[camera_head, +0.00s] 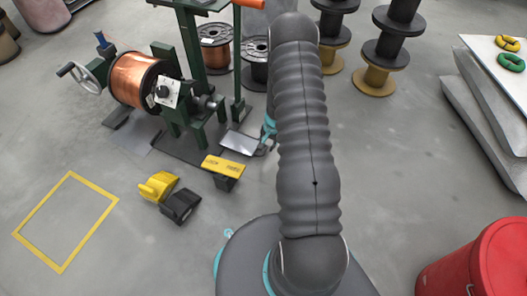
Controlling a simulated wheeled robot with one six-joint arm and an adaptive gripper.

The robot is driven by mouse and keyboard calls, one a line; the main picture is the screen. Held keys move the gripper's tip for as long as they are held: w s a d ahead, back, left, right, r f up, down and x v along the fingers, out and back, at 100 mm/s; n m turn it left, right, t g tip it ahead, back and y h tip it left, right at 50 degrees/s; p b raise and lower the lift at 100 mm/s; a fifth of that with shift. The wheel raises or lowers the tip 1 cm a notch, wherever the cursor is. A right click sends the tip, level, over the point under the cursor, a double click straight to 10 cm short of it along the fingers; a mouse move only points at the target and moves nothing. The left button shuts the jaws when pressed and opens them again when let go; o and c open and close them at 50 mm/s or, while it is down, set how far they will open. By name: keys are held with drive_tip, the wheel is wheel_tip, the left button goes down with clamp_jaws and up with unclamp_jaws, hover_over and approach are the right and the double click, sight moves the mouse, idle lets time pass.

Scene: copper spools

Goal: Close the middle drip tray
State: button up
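A green winding stand (186,20) holds a copper spool (128,79), with a handwheel (89,80) at its left. At the stand's foot, a dark box with a yellow front strip (223,165) sticks out toward me, and a grey metal plate (238,142) lies just behind it. These may belong to the drip trays, but I cannot tell which one is the middle tray. My gripper (266,146) is at the right of the grey plate, mostly hidden behind my arm. Its fingers are too small and covered to read, and I cannot tell whether it touches anything.
A yellow block (158,186) and a black block (181,206) are on the floor in front of the stand. A yellow floor square (66,222) at left is empty. Stacked spools (386,52) stand behind; a red drum (483,262) is front right.

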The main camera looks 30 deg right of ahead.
sight(265, 151)
drive_tip(key=shift+w+a+f+b, duration=0.1)
drive_tip(key=shift+w+f+b, duration=0.1)
drive_tip(key=shift+f, duration=0.9)
drive_tip(key=shift+w+a+f+b, duration=0.1)
drive_tip(key=shift+f+b, duration=0.05)
drive_tip(key=shift+f, duration=0.9)
clamp_jaws()
